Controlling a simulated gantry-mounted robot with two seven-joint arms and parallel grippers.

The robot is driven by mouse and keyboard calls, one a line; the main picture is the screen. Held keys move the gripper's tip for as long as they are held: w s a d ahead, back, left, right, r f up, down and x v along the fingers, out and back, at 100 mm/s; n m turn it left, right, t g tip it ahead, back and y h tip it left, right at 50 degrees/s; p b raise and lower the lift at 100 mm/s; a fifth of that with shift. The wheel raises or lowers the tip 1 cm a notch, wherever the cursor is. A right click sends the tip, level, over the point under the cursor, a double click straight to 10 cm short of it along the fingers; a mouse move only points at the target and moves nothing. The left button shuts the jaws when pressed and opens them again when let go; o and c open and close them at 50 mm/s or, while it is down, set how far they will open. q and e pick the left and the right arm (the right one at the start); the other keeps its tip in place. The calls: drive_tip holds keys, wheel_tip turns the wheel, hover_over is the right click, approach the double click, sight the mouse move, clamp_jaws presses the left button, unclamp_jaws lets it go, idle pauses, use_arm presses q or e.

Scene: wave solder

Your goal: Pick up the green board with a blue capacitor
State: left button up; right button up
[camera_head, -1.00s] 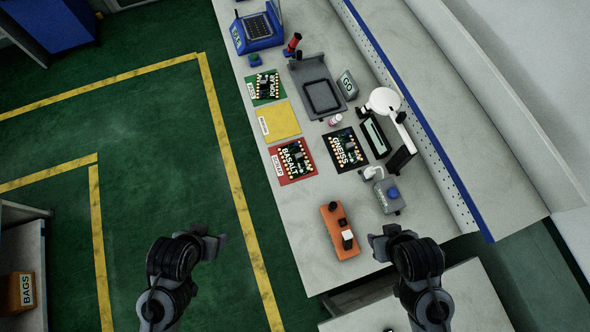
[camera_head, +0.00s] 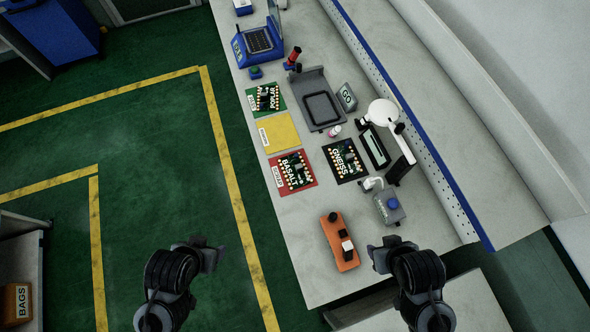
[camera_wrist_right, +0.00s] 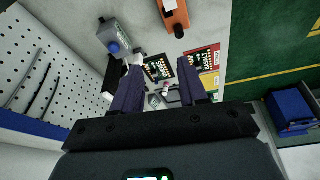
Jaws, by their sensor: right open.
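Three dark green circuit boards lie flat on the bench. The POPLAR board (camera_head: 266,98) is on a green mat, the BASALT board (camera_head: 294,171) on a red mat, and the GNEISS board (camera_head: 345,160) to the right of it. A blue capacitor is too small to make out on any of them. The GNEISS board (camera_wrist_right: 158,68) also shows beyond my right fingers in the right wrist view. My right gripper (camera_wrist_right: 160,85) is open, empty and well short of the boards. My left gripper (camera_head: 212,256) hangs left of the bench's near end; its jaws are unclear.
An orange fixture (camera_head: 339,242) and a grey box with a blue knob (camera_head: 389,207) stand between my right gripper and the boards. A yellow mat (camera_head: 279,132) is empty. A grey tray (camera_head: 321,108), a magnifier lamp (camera_head: 382,113) and a blue machine (camera_head: 257,42) stand farther back.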

drive_tip(key=shift+d, duration=0.15)
drive_tip(key=shift+o, duration=0.6)
drive_tip(key=o, duration=0.5)
